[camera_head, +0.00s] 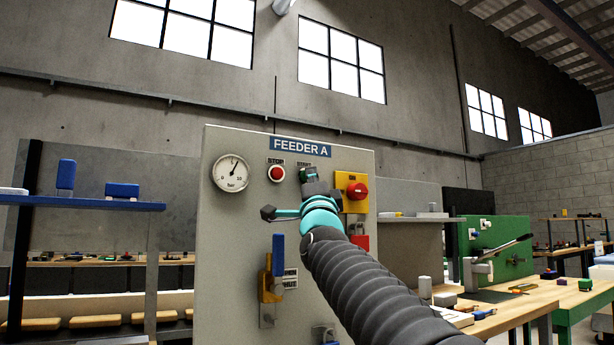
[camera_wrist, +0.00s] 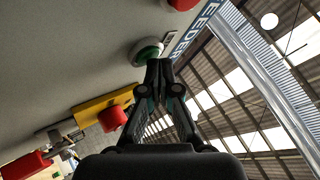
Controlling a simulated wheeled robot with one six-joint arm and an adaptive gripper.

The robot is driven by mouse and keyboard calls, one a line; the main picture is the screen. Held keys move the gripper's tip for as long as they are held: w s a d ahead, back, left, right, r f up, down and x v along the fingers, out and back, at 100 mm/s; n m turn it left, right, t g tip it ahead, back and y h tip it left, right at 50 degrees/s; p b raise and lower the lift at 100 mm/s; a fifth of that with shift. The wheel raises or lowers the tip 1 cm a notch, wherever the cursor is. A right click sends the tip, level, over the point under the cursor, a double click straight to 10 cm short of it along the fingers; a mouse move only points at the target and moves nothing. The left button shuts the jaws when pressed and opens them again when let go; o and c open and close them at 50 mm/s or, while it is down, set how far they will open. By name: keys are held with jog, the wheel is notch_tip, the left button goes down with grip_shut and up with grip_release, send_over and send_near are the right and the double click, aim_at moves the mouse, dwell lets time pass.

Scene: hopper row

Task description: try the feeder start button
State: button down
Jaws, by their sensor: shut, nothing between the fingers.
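The grey panel (camera_head: 225,235) labelled FEEDER A stands in front of me. Its green start button (camera_wrist: 146,49), in a pale ring, shows in the wrist view just beyond my fingertips. In the head view my gripper (camera_head: 309,174) covers most of that button, under a half-hidden label. My gripper (camera_wrist: 158,64) is shut and empty, its tips at the button's edge in the picture; I cannot tell whether they touch it. The red STOP button (camera_head: 276,173) is left of it and also shows at the top of the wrist view (camera_wrist: 182,3).
A red knob (camera_head: 357,190) on a yellow plate sits close right of my gripper. A pressure gauge (camera_head: 232,172) is at the panel's upper left. A blue-handled lever (camera_head: 278,253) sticks out lower down. A workbench (camera_head: 520,303) stands to the right, a blue shelf (camera_head: 100,203) to the left.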

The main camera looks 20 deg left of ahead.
jog(key=shift+s, duration=0.1)
dwell(0.3)
jog(key=shift+s+d+b, duration=0.45)
jog(key=shift+d+b, duration=0.15)
jog(key=shift+b, duration=0.1)
jog(key=s+d+b, duration=0.3)
jog(key=shift+s+d+b, duration=0.15)
jog(key=shift+d+b, duration=0.15)
jog(key=shift+d, duration=0.1)
jog(key=shift+d+f, duration=0.1)
dwell(1.0)
